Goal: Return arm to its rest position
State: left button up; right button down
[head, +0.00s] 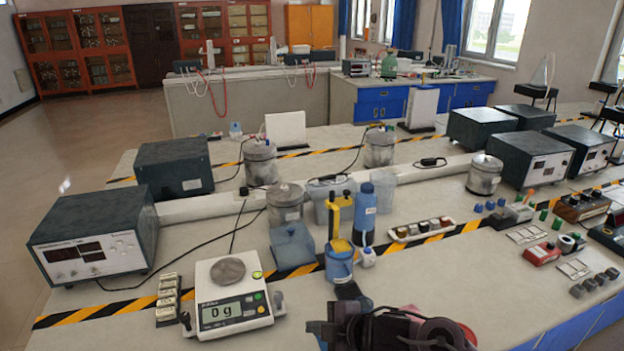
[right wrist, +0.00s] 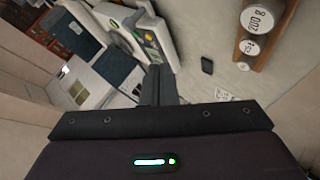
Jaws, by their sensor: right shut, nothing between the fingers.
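My right gripper (head: 347,293) is at the bottom middle of the head view, over the front of the bench. Its arm is dark and partly cut off by the lower edge. In the right wrist view its fingers (right wrist: 156,85) are together, with nothing held between them. My left gripper is in neither view.
A white balance (head: 230,285) reading 0 g, with a round grey pan, stands left of my right gripper. A blue container (head: 340,265) with a yellow upright part is just behind the gripper. A wooden weight block (right wrist: 262,42) shows in the wrist view.

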jog(key=s+d+f+m+g+h, duration=0.25)
jog(key=s+d+m+h, duration=0.55)
jog(key=s+d+m, duration=1.2)
notch_tip(320, 180, down, 29)
jog(key=s+a+n+g, duration=0.1)
jog(key=s+a+g, duration=0.1)
jog(key=s, duration=0.1)
jog(key=s+d+f+g, duration=0.1)
jog(key=s+d+f, duration=0.2)
jog(key=s+f, duration=1.5)
jog(key=shift+s+d+f+h, duration=0.2)
jog(key=shift+s+f+h, duration=0.15)
jog(key=shift+s, duration=0.5)
